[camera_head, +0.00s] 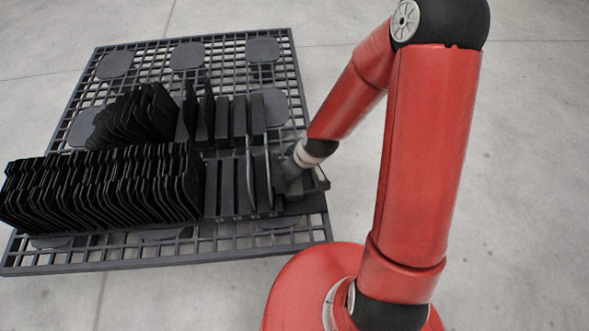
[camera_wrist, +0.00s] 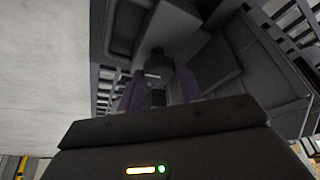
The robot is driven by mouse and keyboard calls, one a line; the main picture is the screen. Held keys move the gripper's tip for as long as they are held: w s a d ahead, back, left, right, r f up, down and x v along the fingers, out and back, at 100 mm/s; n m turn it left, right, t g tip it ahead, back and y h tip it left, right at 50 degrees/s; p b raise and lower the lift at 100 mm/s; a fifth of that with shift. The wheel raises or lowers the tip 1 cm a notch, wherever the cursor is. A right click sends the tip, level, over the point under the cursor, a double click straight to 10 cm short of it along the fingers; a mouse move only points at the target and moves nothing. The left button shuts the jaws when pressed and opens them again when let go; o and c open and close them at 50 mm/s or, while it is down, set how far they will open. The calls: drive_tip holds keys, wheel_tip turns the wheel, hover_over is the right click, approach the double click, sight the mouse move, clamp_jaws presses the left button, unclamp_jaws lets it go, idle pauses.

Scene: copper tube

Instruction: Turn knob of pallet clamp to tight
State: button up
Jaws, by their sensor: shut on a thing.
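The dark pallet clamp (camera_head: 316,183) sits at the right end of the rack on the pallet. In the wrist view its dark grey body (camera_wrist: 235,62) fills the upper middle and right. My gripper (camera_wrist: 162,76) has one finger on each side of a round dark knob (camera_wrist: 160,62) and is shut on it. The knob's lower part is partly hidden between the fingers, and its turn position cannot be read. In the head view my gripper (camera_head: 288,172) is at the clamp beside the rack's right end, and the knob is hidden there.
A black grid pallet (camera_head: 75,262) lies on a grey concrete floor (camera_head: 520,180). Dense rows of thin black plates (camera_head: 100,185) fill the left and middle of it. Upright slats (camera_head: 250,180) stand close to the left of my gripper. The floor to the right is clear.

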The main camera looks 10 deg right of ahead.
drive_tip(key=shift+m, duration=0.6)
drive_tip(key=o, duration=1)
drive_tip(key=shift+p+v, duration=1.1)
drive_tip(key=shift+v, duration=2.8)
drive_tip(key=shift+s+a, duration=0.1)
drive_tip(key=shift+a, duration=0.05)
